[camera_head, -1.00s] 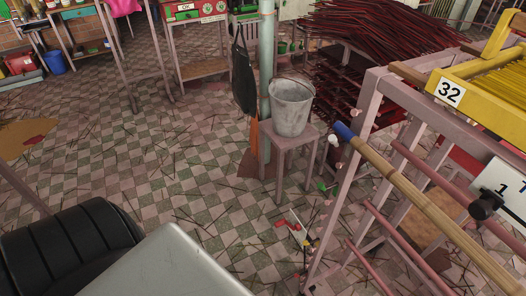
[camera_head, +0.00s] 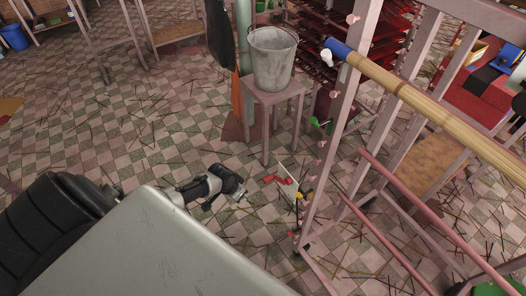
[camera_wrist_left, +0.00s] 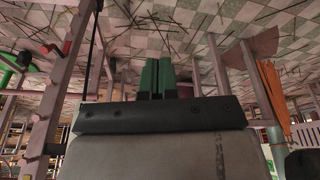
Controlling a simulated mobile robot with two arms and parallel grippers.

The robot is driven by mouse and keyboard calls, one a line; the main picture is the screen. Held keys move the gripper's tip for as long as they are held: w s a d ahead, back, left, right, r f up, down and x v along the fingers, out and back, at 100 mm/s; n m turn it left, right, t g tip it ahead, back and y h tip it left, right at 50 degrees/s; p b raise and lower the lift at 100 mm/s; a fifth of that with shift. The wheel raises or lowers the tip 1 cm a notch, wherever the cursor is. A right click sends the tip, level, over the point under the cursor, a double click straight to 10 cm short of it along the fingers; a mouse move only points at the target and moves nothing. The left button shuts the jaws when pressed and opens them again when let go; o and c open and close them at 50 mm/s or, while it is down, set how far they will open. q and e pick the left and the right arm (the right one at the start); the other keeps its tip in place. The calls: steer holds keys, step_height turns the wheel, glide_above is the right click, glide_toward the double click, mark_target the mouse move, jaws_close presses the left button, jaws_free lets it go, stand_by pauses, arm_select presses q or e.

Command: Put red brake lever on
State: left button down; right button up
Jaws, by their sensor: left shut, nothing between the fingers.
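A small red part (camera_head: 277,180), which looks like the red brake lever, shows beside a small white panel (camera_head: 288,172) at the foot of the pink rack. Its exact mounting is too small to tell. In the left wrist view a red handle (camera_wrist_left: 64,48) shows at upper left, by a pink post; I take it for the same lever. My left gripper (camera_head: 236,191) is just left of the red part in the head view, apart from it. Its dark green fingers (camera_wrist_left: 157,72) are together and empty in the wrist view. My right gripper is not in view.
A pink rack (camera_head: 335,135) with pegs and a bamboo pole (camera_head: 430,108) stands on the right. A grey bucket (camera_head: 272,62) sits on a pink stool (camera_head: 272,98) behind. The checkered floor (camera_head: 110,140) on the left is open, littered with thin sticks.

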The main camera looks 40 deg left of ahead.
arm_select(q)
steer(key=w+a+r+m+h+b, duration=0.15)
steer(key=w+r+b, duration=0.25)
steer(key=w+r, duration=0.5)
step_height(320, 180, up, 12)
steer(key=s+d+m+g+h+b, duration=0.1)
steer(key=m+h+b, duration=0.1)
steer(key=b, duration=0.2)
steer(key=shift+s, duration=0.35)
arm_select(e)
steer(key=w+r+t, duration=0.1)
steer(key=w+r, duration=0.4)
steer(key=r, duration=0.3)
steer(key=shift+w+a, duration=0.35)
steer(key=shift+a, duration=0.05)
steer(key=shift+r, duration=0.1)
arm_select(q)
steer(key=s+d+b+x, duration=0.1)
steer(key=s+b+x, duration=0.2)
steer(key=x, duration=1)
steer(key=shift+w+d+f, duration=0.2)
steer(key=shift+w+d, duration=0.05)
steer(key=shift+w, duration=0.2)
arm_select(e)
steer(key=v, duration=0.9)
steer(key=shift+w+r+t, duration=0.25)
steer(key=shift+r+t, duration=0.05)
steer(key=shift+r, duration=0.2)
